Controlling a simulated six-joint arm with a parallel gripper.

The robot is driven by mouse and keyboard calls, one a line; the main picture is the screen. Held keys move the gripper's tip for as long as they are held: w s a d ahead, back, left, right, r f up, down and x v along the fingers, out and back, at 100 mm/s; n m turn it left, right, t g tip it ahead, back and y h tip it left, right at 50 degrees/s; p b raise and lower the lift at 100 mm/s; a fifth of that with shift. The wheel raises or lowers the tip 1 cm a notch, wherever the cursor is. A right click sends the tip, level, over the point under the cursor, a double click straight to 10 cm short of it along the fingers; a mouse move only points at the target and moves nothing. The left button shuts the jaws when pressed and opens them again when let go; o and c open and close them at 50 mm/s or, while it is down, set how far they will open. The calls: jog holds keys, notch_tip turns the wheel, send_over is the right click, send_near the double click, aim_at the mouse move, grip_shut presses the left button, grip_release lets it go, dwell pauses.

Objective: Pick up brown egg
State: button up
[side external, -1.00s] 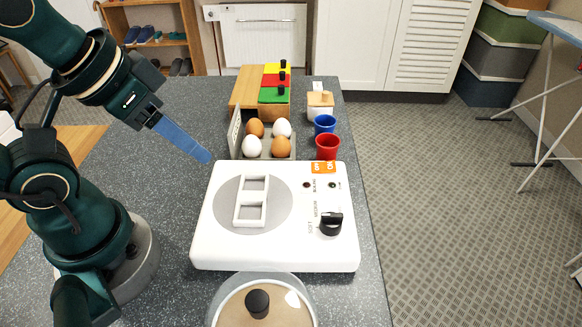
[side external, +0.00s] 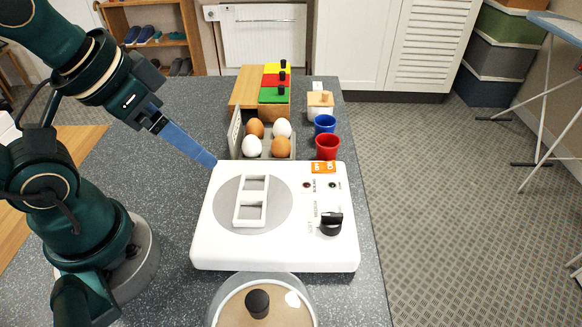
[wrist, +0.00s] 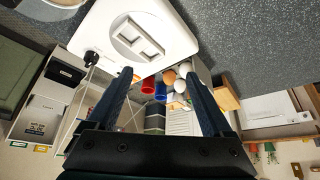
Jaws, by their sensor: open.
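Two brown eggs sit in a grey tray (side external: 264,154) with two white eggs. One brown egg (side external: 256,128) is at the back left and the other brown egg (side external: 281,147) is at the front right. The white eggs are at the back right (side external: 282,128) and front left (side external: 252,146). My gripper (side external: 214,163) is left of the tray, near the white cooker's back left corner, apart from the eggs. In the wrist view my gripper (wrist: 158,75) is open and empty, with the eggs small and distant between its fingers.
The white cooker (side external: 285,255) with a white two-slot holder stands in front of the tray. A red cup (side external: 327,147) and a blue cup (side external: 325,124) stand to the tray's right. A lidded pot (side external: 285,300) is at the front. The counter left of the tray is clear.

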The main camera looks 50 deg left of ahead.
jog(key=w+r, duration=0.3)
jog(key=r, duration=0.1)
jog(key=n+g, duration=0.3)
jog(key=g, duration=0.1)
send_over(281, 136)
jog(key=f, duration=0.7)
jog(key=shift+d+f, duration=0.2)
jog(key=shift+f, duration=0.2)
jog(key=shift+n+g, duration=0.3)
jog(key=shift+g, duration=0.5)
jog(key=f, duration=0.8)
jog(key=shift+a+f, duration=0.15)
jog(key=shift+a, duration=0.15)
jog(key=shift+f, duration=0.7)
jog(key=c, duration=0.9)
